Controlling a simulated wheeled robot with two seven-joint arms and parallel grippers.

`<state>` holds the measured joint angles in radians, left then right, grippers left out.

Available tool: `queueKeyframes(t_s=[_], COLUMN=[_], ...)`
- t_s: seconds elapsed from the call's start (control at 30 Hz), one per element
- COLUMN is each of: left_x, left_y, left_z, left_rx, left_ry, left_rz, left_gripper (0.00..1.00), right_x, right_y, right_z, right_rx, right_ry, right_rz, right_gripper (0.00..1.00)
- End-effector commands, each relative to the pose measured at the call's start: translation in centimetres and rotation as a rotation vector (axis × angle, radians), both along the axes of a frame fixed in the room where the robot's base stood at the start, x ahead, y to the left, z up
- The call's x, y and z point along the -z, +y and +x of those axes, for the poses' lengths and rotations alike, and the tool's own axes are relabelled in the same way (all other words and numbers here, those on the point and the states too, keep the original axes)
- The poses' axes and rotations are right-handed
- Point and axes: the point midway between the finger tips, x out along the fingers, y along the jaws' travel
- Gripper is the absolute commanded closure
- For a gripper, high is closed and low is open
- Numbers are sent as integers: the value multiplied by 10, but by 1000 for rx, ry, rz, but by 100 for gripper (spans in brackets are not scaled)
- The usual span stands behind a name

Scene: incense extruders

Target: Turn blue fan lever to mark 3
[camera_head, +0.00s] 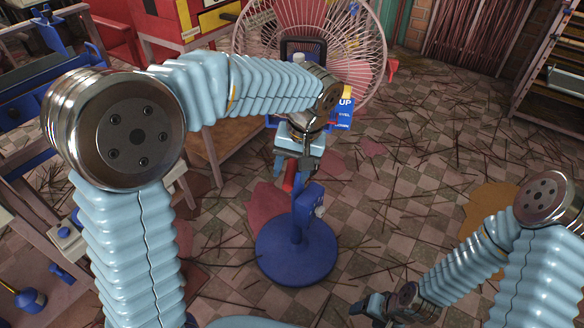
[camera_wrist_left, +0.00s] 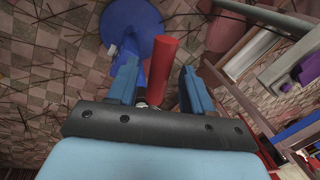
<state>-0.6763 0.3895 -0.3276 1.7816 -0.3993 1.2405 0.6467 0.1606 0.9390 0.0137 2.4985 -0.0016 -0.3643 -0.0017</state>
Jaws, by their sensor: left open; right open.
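The blue fan has a pink wire cage (camera_head: 345,40), a blue pole and a round blue base (camera_head: 296,252). A red cylindrical handle (camera_head: 289,182), seemingly the lever, is at the pole below my left gripper. My left gripper (camera_head: 292,167) is open, pointing down at the fan's pole. In the left wrist view the red handle (camera_wrist_left: 163,68) appears between the open fingers (camera_wrist_left: 158,82), with gaps on both sides; contact cannot be told. The blue base (camera_wrist_left: 135,28) lies beyond. I cannot read any mark 3. My right gripper (camera_head: 376,305) is open at the lower right, away from the fan.
A blue sign (camera_head: 343,117) with white letters is partly hidden behind my left arm. A wooden table (camera_head: 205,150) stands left of the fan. A metal rack (camera_head: 560,75) stands at far right. Sticks litter the checkered floor (camera_head: 410,190), which is otherwise open right of the fan.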

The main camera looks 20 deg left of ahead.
Motion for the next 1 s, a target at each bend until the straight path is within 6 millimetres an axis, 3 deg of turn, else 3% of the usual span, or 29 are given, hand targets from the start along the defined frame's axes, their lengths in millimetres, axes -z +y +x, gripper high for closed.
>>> queueKeyframes(t_s=[0.07,0.4,0.77,1.0], left_x=[0,0,-1,-1], left_y=[0,0,1,14], left_z=[0,0,0,-1], left_rx=[0,0,9,93], left_ry=[0,0,0,-1], left_rz=[0,0,0,-2], left_gripper=[51,100,100,100], right_x=[0,0,0,-1], right_y=[0,0,0,1], right_z=[0,0,0,0], right_rx=[0,0,0,-1], right_ry=[0,0,0,0], right_rz=[0,0,0,1], right_gripper=[31,31,31,31])
